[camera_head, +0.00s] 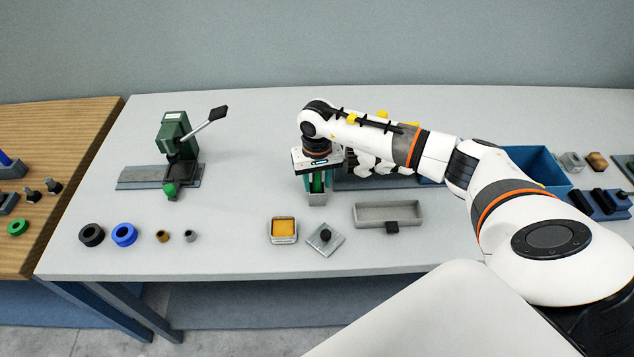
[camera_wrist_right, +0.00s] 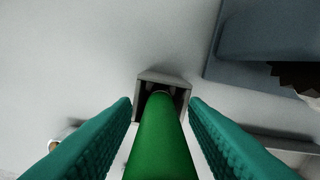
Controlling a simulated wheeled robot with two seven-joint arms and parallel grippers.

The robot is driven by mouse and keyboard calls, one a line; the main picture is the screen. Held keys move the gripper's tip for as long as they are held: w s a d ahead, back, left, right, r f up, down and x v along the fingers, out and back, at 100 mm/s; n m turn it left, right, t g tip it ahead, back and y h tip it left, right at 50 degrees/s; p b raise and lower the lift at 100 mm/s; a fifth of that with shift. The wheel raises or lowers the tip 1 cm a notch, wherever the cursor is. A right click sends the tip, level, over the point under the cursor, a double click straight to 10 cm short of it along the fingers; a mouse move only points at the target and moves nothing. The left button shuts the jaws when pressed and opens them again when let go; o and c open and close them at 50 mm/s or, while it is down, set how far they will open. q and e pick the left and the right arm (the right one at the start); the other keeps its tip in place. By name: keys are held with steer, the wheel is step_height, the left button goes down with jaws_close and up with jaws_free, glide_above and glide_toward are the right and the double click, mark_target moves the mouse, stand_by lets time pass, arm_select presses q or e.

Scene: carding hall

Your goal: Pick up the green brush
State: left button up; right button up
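The green brush (camera_wrist_right: 160,140) shows as a green handle standing upright. Its lower end sits in a small grey square holder (camera_head: 317,199) on the table, and its bristles are hidden. The holder also shows in the right wrist view (camera_wrist_right: 163,78). My right gripper (camera_head: 317,185) points down over the holder. Its two teal fingers stand on either side of the handle, with a narrow gap on each side in the right wrist view, so it is open around the brush. My left gripper is not in view.
In front lie an orange-filled tin (camera_head: 284,230), a grey plate with a dark knob (camera_head: 325,239) and a grey tray (camera_head: 388,214). A green lever press (camera_head: 175,135) stands left. A blue bin (camera_head: 535,165) is behind my right arm. Table between press and holder is clear.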

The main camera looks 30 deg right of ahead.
jaws_close()
steer(key=shift+r, duration=0.1)
steer(key=shift+d+r, duration=0.1)
steer(key=shift+r, duration=0.25)
step_height(320, 180, up, 8)
steer(key=b, duration=0.3)
steer(key=shift+r, duration=0.6)
